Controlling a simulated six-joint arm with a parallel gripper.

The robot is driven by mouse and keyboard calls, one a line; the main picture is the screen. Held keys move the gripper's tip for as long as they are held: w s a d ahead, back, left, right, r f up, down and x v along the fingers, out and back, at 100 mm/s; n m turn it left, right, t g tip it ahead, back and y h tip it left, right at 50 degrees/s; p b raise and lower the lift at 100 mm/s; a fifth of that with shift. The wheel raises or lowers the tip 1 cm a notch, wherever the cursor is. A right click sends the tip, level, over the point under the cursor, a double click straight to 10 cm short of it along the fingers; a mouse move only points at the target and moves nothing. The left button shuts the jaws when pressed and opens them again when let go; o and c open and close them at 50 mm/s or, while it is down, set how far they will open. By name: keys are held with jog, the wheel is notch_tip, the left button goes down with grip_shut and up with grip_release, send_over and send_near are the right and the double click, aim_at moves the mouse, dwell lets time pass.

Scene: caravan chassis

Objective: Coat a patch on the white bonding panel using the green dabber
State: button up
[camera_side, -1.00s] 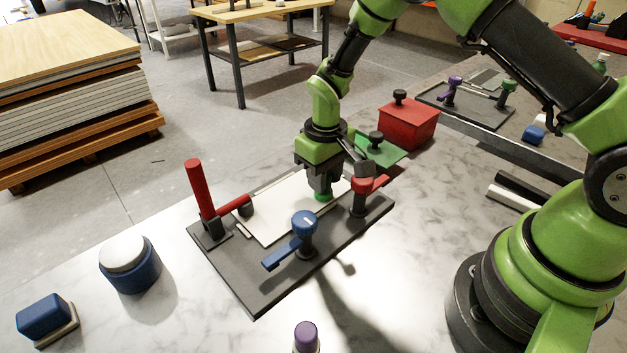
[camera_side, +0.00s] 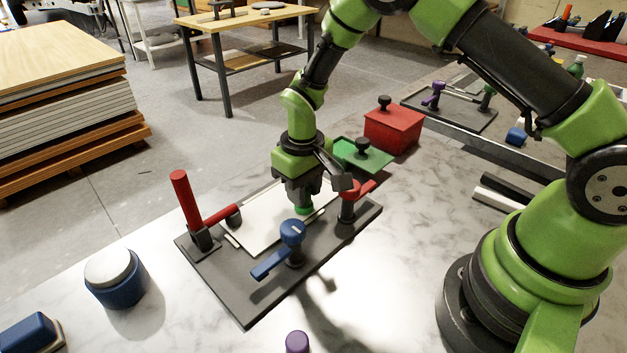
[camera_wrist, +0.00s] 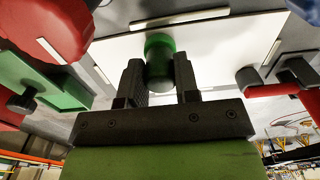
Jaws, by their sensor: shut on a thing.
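The white bonding panel (camera_side: 262,222) lies on a dark grey fixture plate (camera_side: 240,295) in the side view, and it fills the upper middle of the wrist view (camera_wrist: 220,50). My gripper (camera_side: 303,197) points down over the panel's right part. Its jaws are shut on the green dabber (camera_side: 304,210), which sits between the two fingers in the wrist view (camera_wrist: 160,65). The dabber's green end is at or very close to the panel; I cannot tell whether it touches. No coated patch can be made out; the dabber and gripper hide the panel beneath.
Around the panel stand a blue clamp (camera_side: 291,233), a red clamp (camera_side: 349,189) close beside my gripper, and a tall red handle (camera_side: 184,198). A blue pot (camera_side: 117,288) stands left.

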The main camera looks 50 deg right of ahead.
jog(key=shift+a, duration=4.6)
notch_tip(320, 180, up, 8)
jog(key=shift+d+f, duration=0.1)
jog(key=shift+d, duration=0.05)
jog(key=shift+s+f, duration=0.1)
jog(key=shift+f, duration=3.25)
jog(key=shift+d+f, duration=0.4)
jog(key=shift+f, duration=0.25)
jog(key=shift+c, duration=0.2)
jog(key=shift+d, duration=6.8)
jog(key=shift+a, duration=7.35)
notch_tip(320, 180, up, 8)
jog(key=shift+d+r, duration=0.1)
